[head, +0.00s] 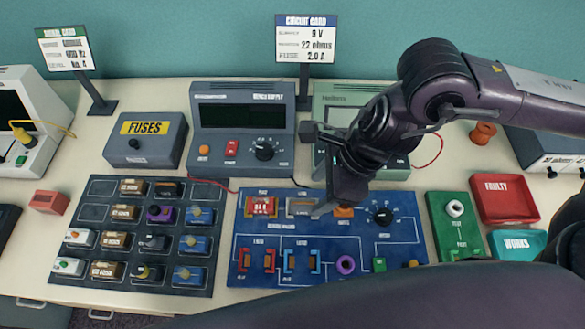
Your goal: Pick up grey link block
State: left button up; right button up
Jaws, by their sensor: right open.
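A small grey block (301,206) sits in the upper row of the blue circuit board (236,262), right of a red fuse block (262,206). A darker grey block (155,243) sits in the dark parts tray (93,190); I cannot tell for sure which is the link block. My right gripper (335,197) is open, reaching down over the board's upper middle, just right of the lighter grey block. Its near parts hide some of the board, and contact cannot be judged. My left gripper is not in view.
The bench supply (242,118), fuses box (145,140) and a green meter (341,98) stand behind. A red faulty bin (506,220), teal works bin (519,262) and green tester (440,205) are at right. Two sign stands rise at the back.

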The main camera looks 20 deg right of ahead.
aim_at(305, 203)
jog(key=shift+w+f, duration=0.1)
jog(key=shift+w, duration=0.1)
jog(key=shift+w+a+f, duration=0.1)
jog(key=shift+a+f, duration=0.1)
jog(key=shift+f, duration=0.15)
jog(key=shift+x, duration=0.9)
jog(key=x, duration=0.1)
jog(key=p+x, duration=0.1)
jog(key=x, duration=0.3)
jog(key=shift+w+d+f+p, duration=0.1)
jog(key=shift+w+d+p, duration=0.05)
jog(key=shift+d+p, duration=0.15)
jog(key=c, duration=1.1)
